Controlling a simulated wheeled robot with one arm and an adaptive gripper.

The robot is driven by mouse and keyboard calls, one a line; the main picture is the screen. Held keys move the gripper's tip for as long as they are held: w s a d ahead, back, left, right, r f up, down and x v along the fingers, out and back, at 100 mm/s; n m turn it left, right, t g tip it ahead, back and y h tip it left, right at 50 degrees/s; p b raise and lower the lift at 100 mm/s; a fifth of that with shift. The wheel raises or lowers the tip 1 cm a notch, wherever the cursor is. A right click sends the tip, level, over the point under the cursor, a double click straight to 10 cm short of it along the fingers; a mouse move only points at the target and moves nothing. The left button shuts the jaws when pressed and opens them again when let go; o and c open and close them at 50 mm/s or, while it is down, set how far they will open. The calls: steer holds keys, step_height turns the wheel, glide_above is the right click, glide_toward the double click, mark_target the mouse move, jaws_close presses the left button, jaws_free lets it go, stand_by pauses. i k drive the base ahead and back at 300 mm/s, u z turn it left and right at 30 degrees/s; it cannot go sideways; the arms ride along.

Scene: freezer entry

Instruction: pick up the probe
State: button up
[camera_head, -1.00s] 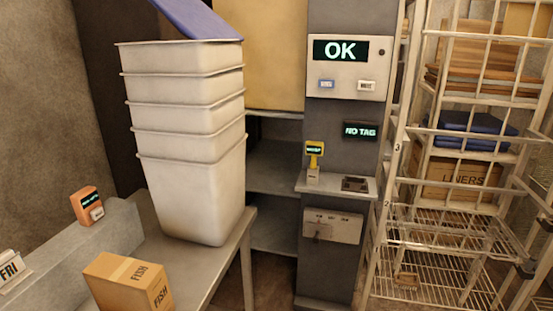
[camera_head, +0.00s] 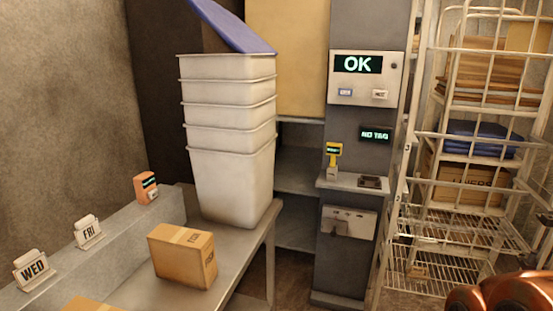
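A small yellow handheld device with a dark display (camera_head: 334,150), which looks like the probe, stands upright in a pale holder (camera_head: 332,173). The holder is on the left side of a small grey ledge (camera_head: 352,184) on the dark column. The text on its display is too small to read. Its lower end is hidden in the holder. My gripper does not show in the view, so its fingers and its distance from the probe cannot be seen.
Left, a bench holds stacked white tubs (camera_head: 232,180), a carton (camera_head: 182,257) and an orange device (camera_head: 146,187). A wire rack (camera_head: 455,224) stands right. A glossy orange-brown shape (camera_head: 507,293) fills the lower-right corner.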

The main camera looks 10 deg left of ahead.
mark_target(333, 150)
steer(key=u, duration=0.2)
steer(key=k, duration=0.4)
steer(key=z, duration=0.65)
steer(key=i, duration=1.15)
steer(key=u, duration=0.1)
